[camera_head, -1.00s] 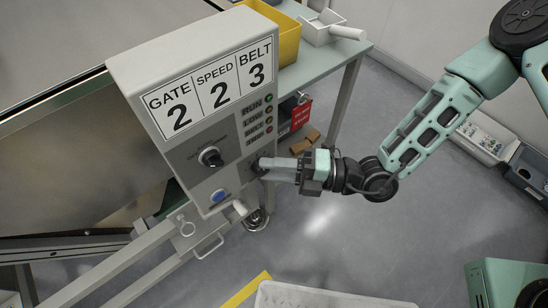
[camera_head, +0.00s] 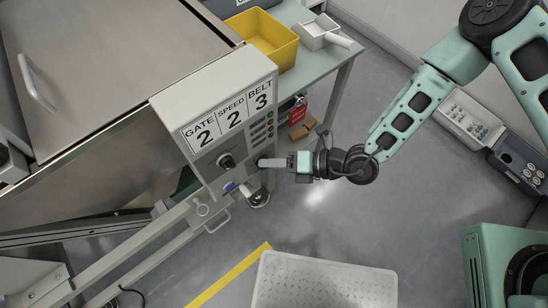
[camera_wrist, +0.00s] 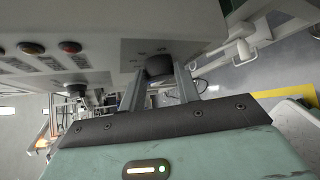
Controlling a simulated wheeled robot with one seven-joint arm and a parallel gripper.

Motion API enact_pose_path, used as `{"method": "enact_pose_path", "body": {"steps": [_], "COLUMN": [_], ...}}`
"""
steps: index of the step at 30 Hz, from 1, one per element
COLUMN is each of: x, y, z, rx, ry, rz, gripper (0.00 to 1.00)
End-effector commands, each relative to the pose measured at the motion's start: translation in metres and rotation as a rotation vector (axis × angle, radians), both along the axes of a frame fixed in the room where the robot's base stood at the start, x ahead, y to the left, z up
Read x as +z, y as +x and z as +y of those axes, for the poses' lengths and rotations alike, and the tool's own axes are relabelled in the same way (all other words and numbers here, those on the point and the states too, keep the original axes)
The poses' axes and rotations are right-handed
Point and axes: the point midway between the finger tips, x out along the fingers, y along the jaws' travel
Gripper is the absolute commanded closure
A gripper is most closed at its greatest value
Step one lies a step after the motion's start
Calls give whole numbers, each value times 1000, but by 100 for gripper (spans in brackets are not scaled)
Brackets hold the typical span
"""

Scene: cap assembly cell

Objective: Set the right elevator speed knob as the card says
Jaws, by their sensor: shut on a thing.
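The card (camera_head: 230,118) on the grey control box (camera_head: 205,90) reads GATE 2, SPEED 2, BELT 3. A black knob (camera_head: 226,161) on the panel below the card stands clear of my gripper. My gripper (camera_head: 262,163) is at the panel's lower right, to the right of that knob. In the wrist view, its two fingers are shut on another dark round knob (camera_wrist: 159,67). Small dial marks show beside this held knob, but they are too small to read. The head view mostly hides it behind the fingers.
A blue button (camera_head: 229,187) is low on the panel. A yellow bin (camera_head: 262,42) and a white scoop (camera_head: 322,32) are on the bench behind. Open grey floor lies right of the box.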

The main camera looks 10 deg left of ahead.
Motion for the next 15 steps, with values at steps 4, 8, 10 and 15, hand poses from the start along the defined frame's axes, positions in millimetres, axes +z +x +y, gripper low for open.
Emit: {"method": "enact_pose_path", "body": {"steps": [4,8,10,15], "x": [-1,-1,-1,-1], "y": [0,0,0,0], "z": [-1,-1,-1,-1], "rx": [0,-1,-1,0], "ry": [-5,-5,-5,-4], "rz": [-4,-3,-3,-3], "gripper": [91,91,91,46]}}
